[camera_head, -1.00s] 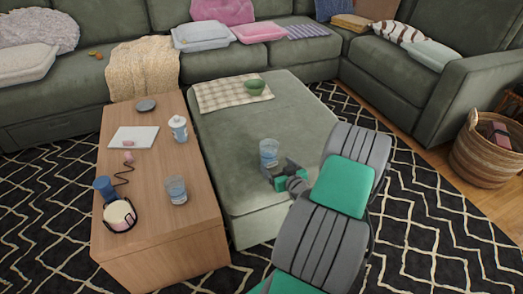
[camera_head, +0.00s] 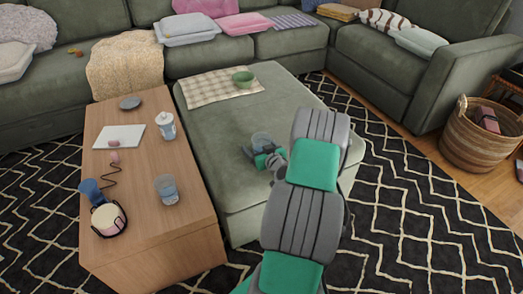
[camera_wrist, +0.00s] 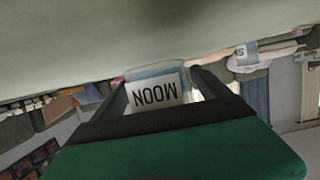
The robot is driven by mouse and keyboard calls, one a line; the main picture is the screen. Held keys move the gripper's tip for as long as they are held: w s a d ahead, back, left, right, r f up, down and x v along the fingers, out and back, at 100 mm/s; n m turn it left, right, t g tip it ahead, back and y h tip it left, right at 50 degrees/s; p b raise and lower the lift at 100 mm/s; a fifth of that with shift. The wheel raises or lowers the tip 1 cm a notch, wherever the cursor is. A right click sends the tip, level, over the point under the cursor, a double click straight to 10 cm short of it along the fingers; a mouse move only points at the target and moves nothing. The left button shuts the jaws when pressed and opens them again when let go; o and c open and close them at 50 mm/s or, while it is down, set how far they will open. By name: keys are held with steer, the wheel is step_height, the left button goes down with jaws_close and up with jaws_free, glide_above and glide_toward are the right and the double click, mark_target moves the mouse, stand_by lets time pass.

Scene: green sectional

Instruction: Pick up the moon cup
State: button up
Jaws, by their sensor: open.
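The moon cup (camera_head: 262,140) is a clear, bluish cup standing on the green ottoman, partly hidden behind my gripper (camera_head: 264,158). In the wrist view the cup (camera_wrist: 158,73) shows a white label reading MOON, upside down in the picture. My gripper also shows in the wrist view (camera_wrist: 159,86), open, with one dark finger on each side of the cup. The cup appears between or just beyond the fingertips; I cannot tell whether either finger touches it.
The ottoman around the cup is clear.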

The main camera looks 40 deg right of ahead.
steer(key=shift+c, duration=0.5)
steer(key=c, duration=1.3)
steer(key=shift+c, duration=0.7)
steer(key=shift+r, duration=0.15)
